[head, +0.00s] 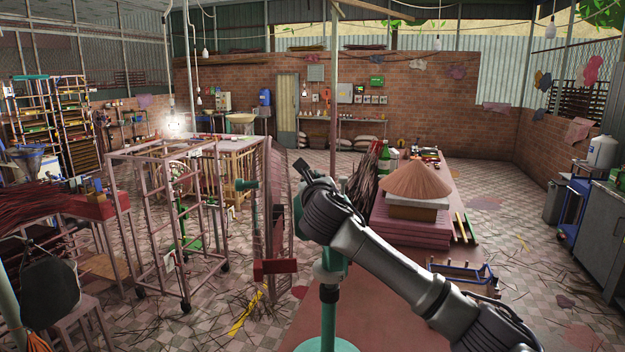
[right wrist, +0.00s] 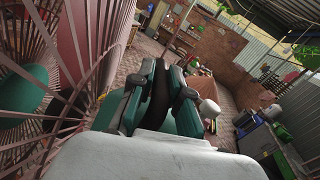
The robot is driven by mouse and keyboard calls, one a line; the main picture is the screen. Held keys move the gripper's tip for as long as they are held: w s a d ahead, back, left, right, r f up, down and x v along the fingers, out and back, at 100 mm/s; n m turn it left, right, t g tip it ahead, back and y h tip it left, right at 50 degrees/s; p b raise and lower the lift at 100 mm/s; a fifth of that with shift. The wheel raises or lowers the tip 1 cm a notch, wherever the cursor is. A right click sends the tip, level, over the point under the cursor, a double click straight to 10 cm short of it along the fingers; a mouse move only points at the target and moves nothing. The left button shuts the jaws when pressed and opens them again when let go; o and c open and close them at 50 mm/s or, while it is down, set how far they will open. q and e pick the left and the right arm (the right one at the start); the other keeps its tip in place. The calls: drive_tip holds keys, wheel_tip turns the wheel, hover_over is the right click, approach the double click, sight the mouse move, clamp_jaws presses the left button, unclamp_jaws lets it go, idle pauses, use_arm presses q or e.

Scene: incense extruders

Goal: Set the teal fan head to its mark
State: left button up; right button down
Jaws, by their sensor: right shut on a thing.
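The teal fan head (head: 297,212) stands on a teal pole, its wire cage (head: 274,215) seen nearly edge-on and turned to the left. The cage (right wrist: 60,60) fills the left of the right wrist view. My right gripper (head: 308,178) is at the back of the fan head, its arm reaching in from the lower right. In the wrist view its dark fingers (right wrist: 162,88) are shut on the teal housing (right wrist: 185,118). The gripper and arm hide part of the housing. I cannot make out the mark for certain. My left gripper is not in view.
A reddish table (head: 385,312) carries pink stacked blocks (head: 412,226), a brown cone (head: 414,181), bottles and a blue-edged rack (head: 462,272). A wheeled metal rack (head: 180,235) stands left of the fan. Tiled floor shows to the right, with scattered sticks.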

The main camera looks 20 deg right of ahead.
drive_tip(key=shift+s+d+r+m, duration=0.15)
drive_tip(key=shift+d+r+m, duration=0.15)
drive_tip(key=shift+d+m, duration=0.45)
drive_tip(key=shift+s+d+r+m, duration=0.1)
drive_tip(key=shift+d+r+m, duration=0.15)
drive_tip(key=shift+d+m, duration=0.5)
drive_tip(key=c, duration=1.3)
unclamp_jaws()
drive_tip(key=shift+a, duration=0.1)
drive_tip(key=shift+o, duration=0.8)
drive_tip(key=shift+s, duration=0.1)
drive_tip(key=shift+s+a, duration=0.1)
drive_tip(key=shift+s, duration=0.2)
drive_tip(key=s+a, duration=0.1)
drive_tip(key=s, duration=1)
drive_tip(key=shift+a, duration=0.4)
